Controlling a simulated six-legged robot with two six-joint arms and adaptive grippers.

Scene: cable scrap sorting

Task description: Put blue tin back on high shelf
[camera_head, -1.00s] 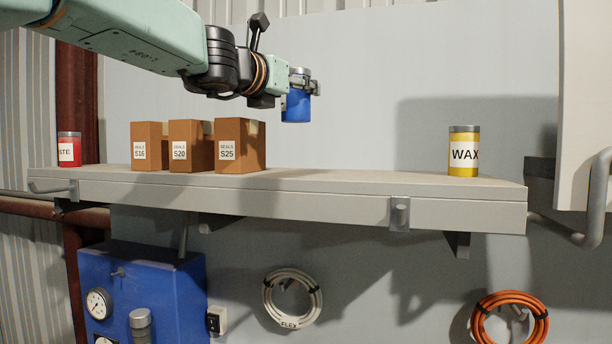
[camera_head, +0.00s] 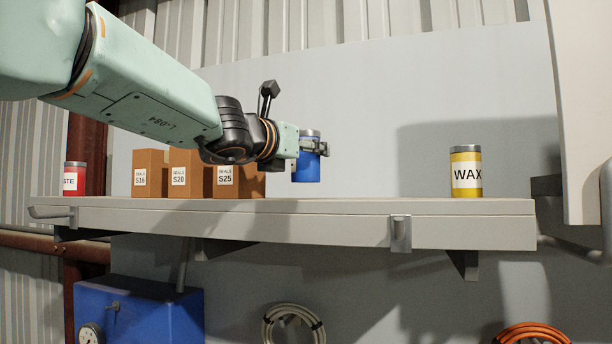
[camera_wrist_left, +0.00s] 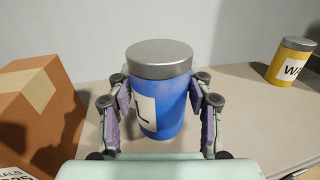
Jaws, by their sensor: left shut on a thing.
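The blue tin (camera_head: 307,168), with a grey lid, is held upright by my left gripper (camera_head: 306,147), between the boxes and the yellow tin. In the left wrist view the blue tin (camera_wrist_left: 160,95) sits between the two fingers of my left gripper (camera_wrist_left: 160,108), with part of a white label showing. The tin's base appears a little above the high shelf (camera_head: 350,206) in the head view; I cannot tell the exact gap. The shelf's top also shows in the left wrist view (camera_wrist_left: 235,120). My right gripper is not in view.
Several brown boxes (camera_head: 238,183) stand left of the blue tin; the nearest box (camera_wrist_left: 45,105) is close to the left finger. A yellow WAX tin (camera_head: 466,172) stands at the right, a red tin (camera_head: 75,178) at the far left. Shelf between blue and yellow tins is clear.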

